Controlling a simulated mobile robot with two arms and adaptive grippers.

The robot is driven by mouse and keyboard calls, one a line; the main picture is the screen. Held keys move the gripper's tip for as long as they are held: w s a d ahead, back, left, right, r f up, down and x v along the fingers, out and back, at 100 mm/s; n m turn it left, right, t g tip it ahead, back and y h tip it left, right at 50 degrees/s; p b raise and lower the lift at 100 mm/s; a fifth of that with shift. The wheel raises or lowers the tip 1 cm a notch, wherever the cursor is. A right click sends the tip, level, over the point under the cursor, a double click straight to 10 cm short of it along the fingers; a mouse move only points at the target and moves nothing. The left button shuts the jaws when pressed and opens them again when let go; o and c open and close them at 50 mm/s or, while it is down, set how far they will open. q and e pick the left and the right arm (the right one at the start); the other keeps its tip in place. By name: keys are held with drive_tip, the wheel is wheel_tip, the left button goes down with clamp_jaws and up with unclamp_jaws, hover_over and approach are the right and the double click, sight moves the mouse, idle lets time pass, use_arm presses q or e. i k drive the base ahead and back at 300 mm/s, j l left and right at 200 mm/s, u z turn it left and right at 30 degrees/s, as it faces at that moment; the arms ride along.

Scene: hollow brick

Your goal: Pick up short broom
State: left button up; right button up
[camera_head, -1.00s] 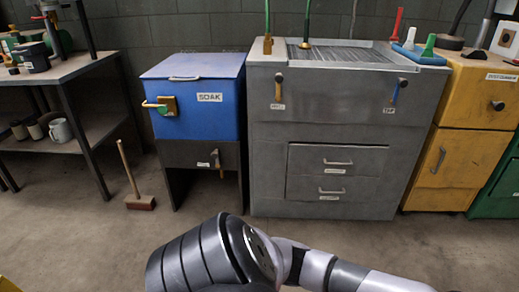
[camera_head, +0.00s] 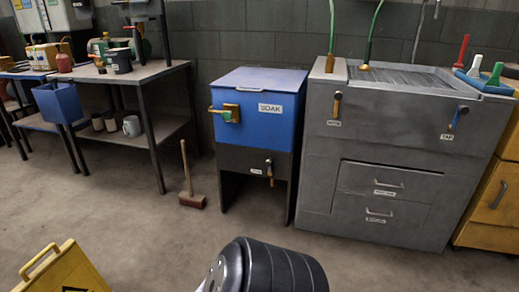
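The short broom (camera_head: 187,174) stands upright on the concrete floor, its thin wooden handle leaning slightly and its reddish-brown head (camera_head: 192,201) resting on the floor. It is between the metal workbench and the blue soak cabinet, apart from both. Part of one of my arms shows at the bottom middle, but no gripper is in view. Nothing of mine touches the broom.
The blue soak cabinet (camera_head: 257,122) and grey sink unit (camera_head: 395,150) line the wall. A metal workbench (camera_head: 128,72) stands left of the broom. A yellow floor sign (camera_head: 64,270) is at the lower left. Floor before the broom is clear.

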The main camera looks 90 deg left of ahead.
sight(189, 199)
drive_tip(key=i+l+u, duration=0.1)
drive_tip(key=u, duration=0.25)
drive_tip(key=i+l+u, duration=0.1)
drive_tip(key=u, duration=0.3)
drive_tip(key=l+u, duration=0.35)
drive_tip(key=i+j, duration=0.05)
